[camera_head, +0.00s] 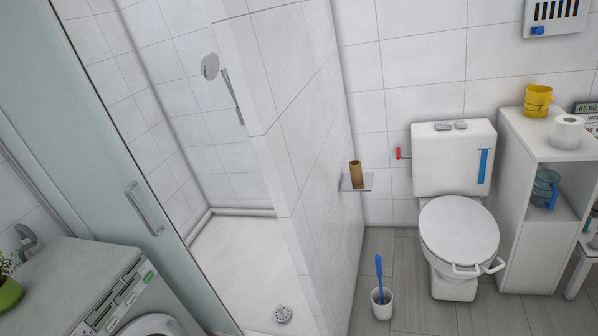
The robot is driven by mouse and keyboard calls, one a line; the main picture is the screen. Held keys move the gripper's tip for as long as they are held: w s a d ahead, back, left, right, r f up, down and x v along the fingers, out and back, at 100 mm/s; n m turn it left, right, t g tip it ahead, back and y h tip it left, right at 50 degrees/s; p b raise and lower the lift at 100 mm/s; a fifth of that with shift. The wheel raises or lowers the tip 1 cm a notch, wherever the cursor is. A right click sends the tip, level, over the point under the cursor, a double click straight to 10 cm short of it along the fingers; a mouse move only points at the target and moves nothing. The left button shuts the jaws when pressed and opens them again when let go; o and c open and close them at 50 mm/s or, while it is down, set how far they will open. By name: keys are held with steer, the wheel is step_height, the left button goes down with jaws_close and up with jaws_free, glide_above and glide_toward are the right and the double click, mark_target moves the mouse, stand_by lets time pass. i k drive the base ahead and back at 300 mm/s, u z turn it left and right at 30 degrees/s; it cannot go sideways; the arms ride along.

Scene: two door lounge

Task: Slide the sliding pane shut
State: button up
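The sliding pane (95,120) is a frosted, pale green-grey panel on the left, with a vertical metal bar handle (143,208) near its right edge. The pane stands open. To its right a wide gap shows the shower's white floor (235,265) and drain, as far as the tiled partition wall (300,130). The pane's top and part of its lower edge are out of frame or behind the washing machine. My gripper does not show in this view.
A washing machine (75,280) stands in front of the pane at the lower left, with a plant (8,290) on it. Right of the partition are a toilet (458,235), a toilet brush (381,300) and a white cabinet (545,240). Grey floor lies free before the toilet.

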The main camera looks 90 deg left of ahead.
mark_target(50, 98)
steer(key=u, duration=0.9)
steer(key=i, duration=0.1)
steer(key=u, duration=2.85)
steer(key=i, duration=1)
steer(key=z, duration=1)
steer(key=k, duration=0.7)
